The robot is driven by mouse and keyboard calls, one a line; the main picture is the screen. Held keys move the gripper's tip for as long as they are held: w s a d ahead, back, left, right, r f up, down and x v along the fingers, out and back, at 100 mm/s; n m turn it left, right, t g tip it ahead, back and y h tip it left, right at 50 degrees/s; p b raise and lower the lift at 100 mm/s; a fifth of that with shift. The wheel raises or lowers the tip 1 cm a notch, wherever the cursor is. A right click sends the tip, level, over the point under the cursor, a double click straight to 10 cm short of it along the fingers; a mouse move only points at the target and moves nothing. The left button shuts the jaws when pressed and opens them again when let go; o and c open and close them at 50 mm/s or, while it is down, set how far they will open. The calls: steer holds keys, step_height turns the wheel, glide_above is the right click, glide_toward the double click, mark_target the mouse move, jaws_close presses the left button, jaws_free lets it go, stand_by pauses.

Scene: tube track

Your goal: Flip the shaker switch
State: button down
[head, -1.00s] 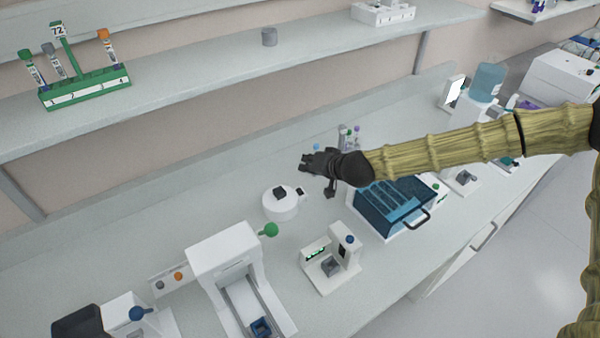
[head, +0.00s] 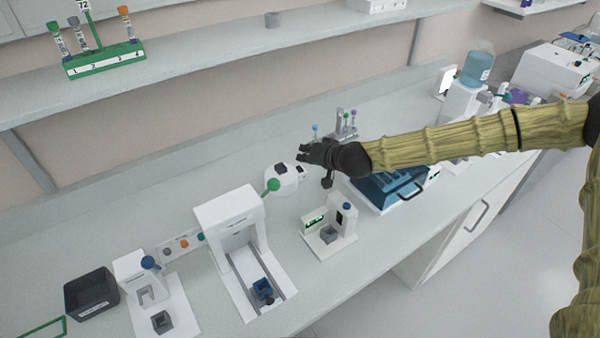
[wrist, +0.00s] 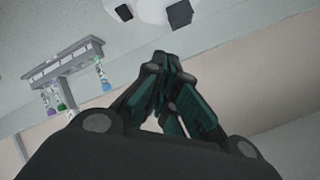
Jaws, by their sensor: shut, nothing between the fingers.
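No device has a readable shaker label, so I cannot tell for sure which one is the shaker. A white round device (head: 284,183) with a small black block on top stands on the bench beside my gripper (head: 301,155). A similar white rounded body with dark blocks shows at the top edge of the wrist view (wrist: 152,10). My gripper is shut and empty, its black fingers together in the wrist view (wrist: 168,72). In the head view it is above the bench, close to the round device's right side. I cannot tell whether they touch.
A blue-lidded box (head: 378,192) sits partly behind my arm. A small white device with a blue knob (head: 346,206) and a white gantry device with a green ball lever (head: 272,185) stand nearby. A tube holder (head: 345,128) is behind. A shelf (head: 205,55) runs above.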

mark_target(303, 169)
steer(key=shift+g, duration=0.3)
steer(key=w+f+b, duration=0.1)
steer(key=w+f, duration=0.1)
steer(key=f, duration=0.1)
steer(key=w+f+b, duration=0.1)
steer(key=w+f, duration=0.5)
steer(key=shift+a+b, duration=0.2)
steer(key=shift+b, duration=0.2)
steer(key=shift+s+r, duration=0.85)
steer(key=shift+s, duration=0.25)
steer(key=shift+s+r, duration=0.8)
steer(key=shift+s, duration=0.25)
steer(key=w+f, duration=0.2)
steer(key=w, duration=0.1)
steer(key=shift+f, duration=0.25)
steer(key=shift+w, duration=0.1)
steer(key=shift+s+d+r, duration=0.1)
steer(key=shift+s+r, duration=0.3)
steer(key=shift+s, duration=0.1)
steer(key=shift+s+r, duration=0.3)
steer(key=shift+s, duration=0.1)
steer(key=shift+w+f, duration=0.55)
steer(key=shift+s+b, duration=0.25)
steer(key=shift+b, duration=0.1)
steer(key=shift+w+f, duration=0.2)
steer(key=shift+f, duration=0.05)
steer(key=shift+s+r, duration=0.15)
